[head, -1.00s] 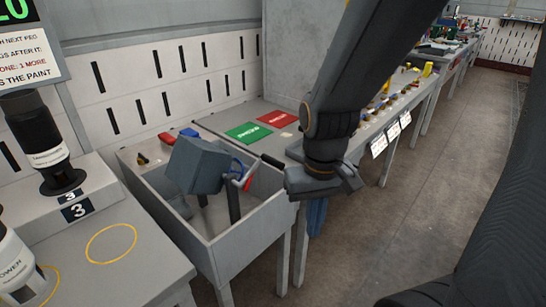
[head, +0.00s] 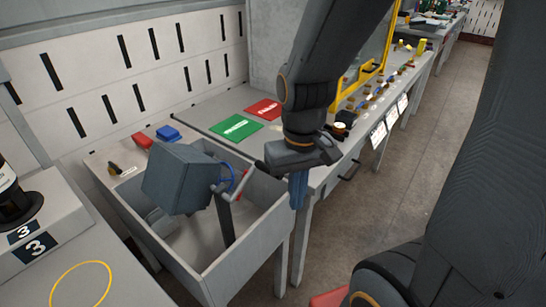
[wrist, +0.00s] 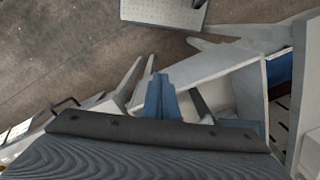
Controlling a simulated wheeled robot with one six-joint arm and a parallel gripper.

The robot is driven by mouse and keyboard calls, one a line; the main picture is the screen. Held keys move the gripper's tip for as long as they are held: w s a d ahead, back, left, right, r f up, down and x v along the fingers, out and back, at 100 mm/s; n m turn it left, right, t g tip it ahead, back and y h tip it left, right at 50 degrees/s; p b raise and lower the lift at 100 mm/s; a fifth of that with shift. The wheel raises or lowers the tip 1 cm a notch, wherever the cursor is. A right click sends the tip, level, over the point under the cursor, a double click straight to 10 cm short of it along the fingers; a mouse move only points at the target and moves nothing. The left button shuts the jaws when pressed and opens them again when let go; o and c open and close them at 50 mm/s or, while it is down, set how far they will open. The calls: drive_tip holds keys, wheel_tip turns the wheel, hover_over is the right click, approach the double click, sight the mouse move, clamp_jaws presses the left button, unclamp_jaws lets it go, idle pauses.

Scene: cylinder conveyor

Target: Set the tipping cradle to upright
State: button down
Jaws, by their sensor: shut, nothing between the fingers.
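The tipping cradle (head: 180,178) is a blue-grey box, tilted on a dark post inside a grey open-topped bin (head: 262,240). A blue wheel (head: 228,178) and a pale crank handle with a red part (head: 238,186) are on its right side. My gripper (head: 298,192) has blue fingers pointing down, right of the crank and apart from it, by the bin's right wall. The fingers are shut and empty; they also show in the wrist view (wrist: 162,98). In the wrist view, my own wrist hides much of the bin.
A green mat (head: 237,127) and a red mat (head: 264,109) lie on the bench behind. A yellow frame (head: 372,68) stands further right. Red and blue pieces (head: 167,133) sit at the bin's back edge. Open floor is to the right.

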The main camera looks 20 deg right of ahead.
drive_tip(key=w+d+r+m+g+y+p, duration=0.1)
drive_tip(key=w+d+r+m+y+p, duration=0.1)
drive_tip(key=w, duration=0.7)
drive_tip(key=w+d+r+m+g+y+p, duration=0.1)
drive_tip(key=w+d+r+m+y+p, duration=0.1)
drive_tip(key=w+m+p, duration=0.4)
drive_tip(key=w+d+r+m, duration=0.1)
drive_tip(key=w+d+m, duration=0.1)
drive_tip(key=w+m, duration=0.1)
drive_tip(key=shift+g, duration=0.4)
drive_tip(key=s+a+f+p, duration=0.4)
drive_tip(key=a+f, duration=0.1)
drive_tip(key=f, duration=0.1)
drive_tip(key=shift+a+p, duration=0.35)
drive_tip(key=shift+a, duration=0.05)
drive_tip(key=shift+a+r, duration=0.1)
